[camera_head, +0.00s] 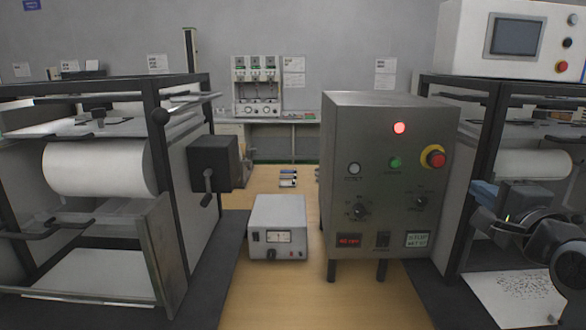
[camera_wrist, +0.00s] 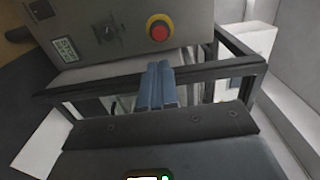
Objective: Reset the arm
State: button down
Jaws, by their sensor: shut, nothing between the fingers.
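My gripper (camera_wrist: 160,68) shows in the wrist view with its blue-grey fingers together and nothing between them. They point towards the dark frame of a machine and the grey control box (camera_wrist: 130,32) with its red and yellow emergency button (camera_wrist: 159,28). In the head view my arm is at the lower right, and the blue-grey part of my gripper (camera_head: 492,197) is beside the right machine's dark frame. The grey control box (camera_head: 375,250) stands to its left, with a lit red lamp and a red and yellow button. I cannot tell whether my gripper touches the frame.
A roller machine (camera_head: 160,255) fills the left. Another frame machine (camera_head: 485,100) with a white screen console (camera_head: 460,40) stands at the right. A small meter box (camera_head: 277,230) sits on the wooden surface between them. A bench with equipment (camera_head: 257,85) is at the back.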

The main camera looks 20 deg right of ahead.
jog(key=s+a+f+n+g+y, duration=0.1)
jog(key=s+a+f+n, duration=0.3)
jog(key=s+a+f, duration=0.4)
jog(key=s+a+f+n+y, duration=0.1)
jog(key=s+a+f+n, duration=0.3)
jog(key=s+a+f, duration=0.45)
jog(key=s+a+f+n+y, duration=0.1)
jog(key=s+a+n, duration=0.2)
jog(key=s+n, duration=0.3)
jog(key=s+a+f+n+g+y, duration=0.1)
jog(key=s+a+n, duration=0.3)
jog(key=s, duration=1.2)
jog(key=n+y, duration=0.1)
jog(key=n, duration=0.2)
jog(key=shift+a+g, duration=0.2)
jog(key=shift+g, duration=0.1)
jog(key=shift+w+f, duration=0.1)
jog(key=shift+f, duration=0.05)
